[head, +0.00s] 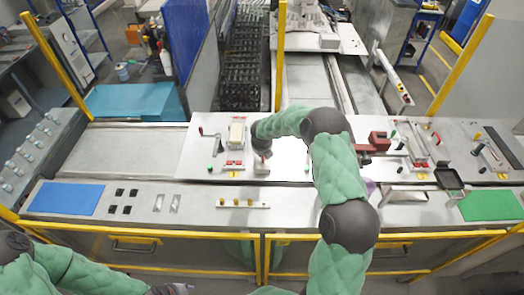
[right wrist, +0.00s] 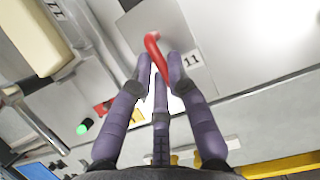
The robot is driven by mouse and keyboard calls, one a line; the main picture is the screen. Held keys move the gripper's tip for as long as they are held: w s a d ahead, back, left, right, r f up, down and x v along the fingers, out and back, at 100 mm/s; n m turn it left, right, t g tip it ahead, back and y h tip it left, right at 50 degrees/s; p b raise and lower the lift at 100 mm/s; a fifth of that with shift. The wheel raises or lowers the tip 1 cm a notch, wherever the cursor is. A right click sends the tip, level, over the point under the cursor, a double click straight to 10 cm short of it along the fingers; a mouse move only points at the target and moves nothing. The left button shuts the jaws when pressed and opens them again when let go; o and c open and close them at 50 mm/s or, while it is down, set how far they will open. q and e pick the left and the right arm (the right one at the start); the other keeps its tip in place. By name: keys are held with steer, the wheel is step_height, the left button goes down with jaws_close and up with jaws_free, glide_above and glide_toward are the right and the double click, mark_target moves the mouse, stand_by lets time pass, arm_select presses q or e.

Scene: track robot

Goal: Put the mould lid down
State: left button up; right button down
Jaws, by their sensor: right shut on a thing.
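My right gripper (right wrist: 162,75) is shut on a red curved handle (right wrist: 153,42) in the right wrist view. The handle stands over a grey plate or block (right wrist: 180,32), which I take to be the mould lid; whether it rests on the bench or hangs just above it I cannot tell. In the head view this small grey block (head: 261,168) is under my right gripper (head: 262,153), on the steel bench. A cream block in a frame (head: 237,133) stands just left of it, also in the right wrist view (right wrist: 30,35). My left gripper (head: 176,289) is at the bottom edge, mostly cut off.
A hand crank (head: 208,134), a green button (head: 210,168) and a small red fixture (head: 233,165) are left of my right gripper. A red clamp (head: 378,141) is to the right. A blue mat (head: 66,199) and a green mat (head: 492,205) lie on the front ledge.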

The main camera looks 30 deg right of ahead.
stand_by(0.3)
steer(key=c, duration=1.2)
jaws_free()
steer(key=shift+f, duration=0.1)
steer(key=shift+r, duration=0.3)
steer(key=v, duration=1.1)
steer(key=shift+s+r, duration=0.2)
steer(key=shift+r, duration=0.1)
steer(key=shift+a, duration=0.1)
